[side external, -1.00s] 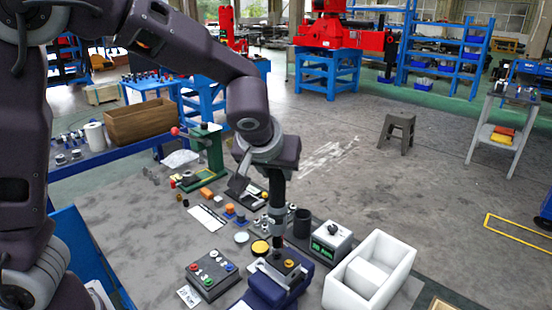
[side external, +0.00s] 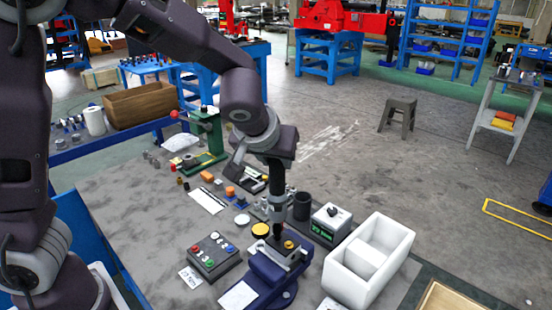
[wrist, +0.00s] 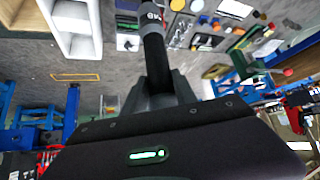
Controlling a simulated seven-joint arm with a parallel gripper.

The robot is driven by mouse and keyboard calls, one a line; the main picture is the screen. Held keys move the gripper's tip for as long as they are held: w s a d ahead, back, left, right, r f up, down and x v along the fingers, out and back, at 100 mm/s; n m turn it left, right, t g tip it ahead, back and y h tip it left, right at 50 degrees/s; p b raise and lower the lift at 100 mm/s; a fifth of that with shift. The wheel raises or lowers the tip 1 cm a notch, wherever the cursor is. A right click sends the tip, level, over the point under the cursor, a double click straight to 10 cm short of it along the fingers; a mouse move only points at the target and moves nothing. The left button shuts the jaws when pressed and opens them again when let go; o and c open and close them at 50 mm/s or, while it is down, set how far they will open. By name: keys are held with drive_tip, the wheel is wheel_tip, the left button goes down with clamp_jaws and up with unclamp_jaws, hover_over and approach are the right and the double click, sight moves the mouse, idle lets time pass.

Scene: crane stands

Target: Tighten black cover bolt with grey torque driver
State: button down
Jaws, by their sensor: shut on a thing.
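The grey torque driver (side external: 278,204) stands upright, with a dark shaft and a lighter grey collar. My gripper (side external: 277,180) is shut on its upper part. In the wrist view the driver (wrist: 153,42) runs away from my gripper (wrist: 160,90), with white lettering near its far end. The driver's lower end is at the black cover (side external: 290,253) on a dark blue fixture (side external: 264,272). A gold bolt (side external: 289,244) shows just right of the driver's tip. Whether the tip sits on another bolt cannot be told; the wrist view hides the contact.
A white two-compartment box (side external: 370,262) and a meter with a green display (side external: 331,223) stand right of the fixture. A black cup (side external: 302,206) is behind it. A button box (side external: 214,254) lies left. Small parts and a green press (side external: 207,140) are farther back.

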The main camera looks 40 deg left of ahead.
drive_tip(key=shift+f, duration=1.05)
idle(3.5)
